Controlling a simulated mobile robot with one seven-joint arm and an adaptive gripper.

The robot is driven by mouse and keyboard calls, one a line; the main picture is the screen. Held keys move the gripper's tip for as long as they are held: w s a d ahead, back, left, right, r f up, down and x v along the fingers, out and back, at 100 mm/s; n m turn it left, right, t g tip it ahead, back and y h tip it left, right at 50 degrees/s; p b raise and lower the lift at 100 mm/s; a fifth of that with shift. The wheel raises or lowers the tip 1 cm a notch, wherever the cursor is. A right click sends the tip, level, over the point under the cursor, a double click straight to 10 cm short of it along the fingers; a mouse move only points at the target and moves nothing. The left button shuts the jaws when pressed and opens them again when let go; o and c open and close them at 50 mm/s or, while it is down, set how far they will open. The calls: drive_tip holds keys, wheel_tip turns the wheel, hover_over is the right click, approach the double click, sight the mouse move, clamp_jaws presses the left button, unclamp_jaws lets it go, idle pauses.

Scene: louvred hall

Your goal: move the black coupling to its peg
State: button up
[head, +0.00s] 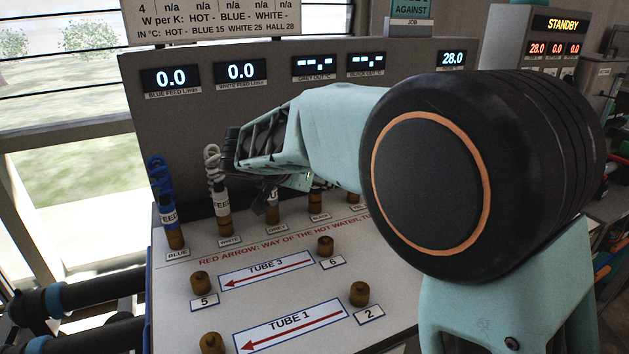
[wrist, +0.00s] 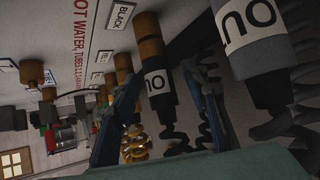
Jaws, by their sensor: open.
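In the wrist view the black coupling (wrist: 160,88), with a white band of partly seen lettering, stands on the brown post beside the BLACK label (wrist: 121,17). A dark coiled hose leaves its other end. My gripper (wrist: 165,80) is open, with one finger on each side of the coupling; I cannot tell whether either finger touches it. In the head view my gripper and forearm hide most of the coupling; the BLACK label (head: 319,216) shows below. Brown pegs stand bare on the panel: peg 5 (head: 201,282), peg 6 (head: 325,246) and peg 2 (head: 359,293).
A grey coupling (wrist: 252,50) stands close beside the black one. The blue feed coupling (head: 168,212) and white feed coupling (head: 221,202) stand at the left with upright hoses. Another bare peg (head: 211,343) is at the front. The panel's front half (head: 260,300) is otherwise clear.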

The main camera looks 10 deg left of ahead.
drive_tip(key=s+r, duration=0.3)
drive_tip(key=r, duration=0.3)
drive_tip(key=shift+a+r+p, duration=0.15)
drive_tip(key=shift+a+p, duration=0.15)
drive_tip(key=shift+a, duration=0.1)
drive_tip(key=shift+s, duration=0.1)
